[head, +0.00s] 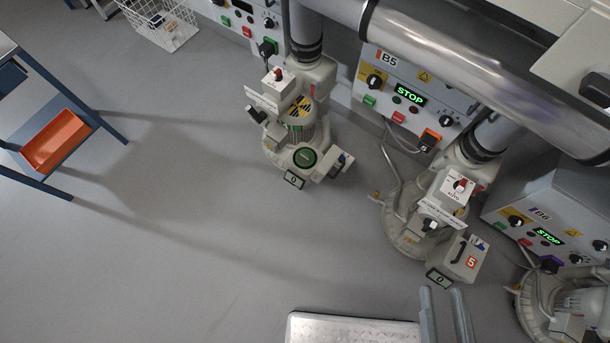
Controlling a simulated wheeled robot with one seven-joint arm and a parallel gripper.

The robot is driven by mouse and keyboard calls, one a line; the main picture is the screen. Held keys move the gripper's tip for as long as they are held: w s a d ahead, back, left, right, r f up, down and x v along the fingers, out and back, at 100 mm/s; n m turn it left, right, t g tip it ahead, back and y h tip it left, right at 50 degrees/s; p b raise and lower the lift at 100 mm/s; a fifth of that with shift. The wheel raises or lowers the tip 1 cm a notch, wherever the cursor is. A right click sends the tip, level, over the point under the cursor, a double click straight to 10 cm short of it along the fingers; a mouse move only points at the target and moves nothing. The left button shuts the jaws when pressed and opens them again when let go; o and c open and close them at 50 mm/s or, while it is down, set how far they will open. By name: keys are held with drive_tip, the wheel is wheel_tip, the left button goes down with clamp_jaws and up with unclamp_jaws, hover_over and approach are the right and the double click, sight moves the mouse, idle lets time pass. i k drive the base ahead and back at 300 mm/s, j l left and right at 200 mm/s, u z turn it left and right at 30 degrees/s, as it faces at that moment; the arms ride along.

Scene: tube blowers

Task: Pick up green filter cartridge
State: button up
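A round dark piece with a green ring (304,157) sits on the front of the left floor-standing blower unit (300,120); it may be the green filter cartridge, but the view is too small to be sure. No other green cartridge shows clearly. My gripper (446,292) shows at the bottom edge as two grey parallel fingers with a gap between them. It is open, with nothing visible between the fingers. It lies below and to the right of the green-ringed piece, well apart from it in the picture. The rest of the gripper is cut off.
The B5 blower (418,215) and its control panel (408,92) stand to the right, with the B6 panel (545,225) beyond. A large metal pipe (450,55) crosses above. A blue-framed table with an orange bin (57,140) and a white wire basket (165,22) are left. The middle-left floor is clear.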

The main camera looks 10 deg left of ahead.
sight(304, 158)
drive_tip(key=k+l+u, duration=0.15)
drive_tip(key=k+l, duration=0.15)
drive_tip(key=k+l+u, duration=0.2)
drive_tip(key=k, duration=0.3)
drive_tip(key=k+l+u, duration=0.15)
drive_tip(key=k, duration=0.3)
drive_tip(key=i+j, duration=0.25)
drive_tip(key=i, duration=0.25)
drive_tip(key=i+j+u, duration=0.1)
drive_tip(key=i+j, duration=0.15)
drive_tip(key=i, duration=0.2)
drive_tip(key=i+j+u, duration=0.1)
drive_tip(key=i+j, duration=0.15)
drive_tip(key=i, duration=0.25)
drive_tip(key=i+j, duration=0.15)
drive_tip(key=i, duration=0.35)
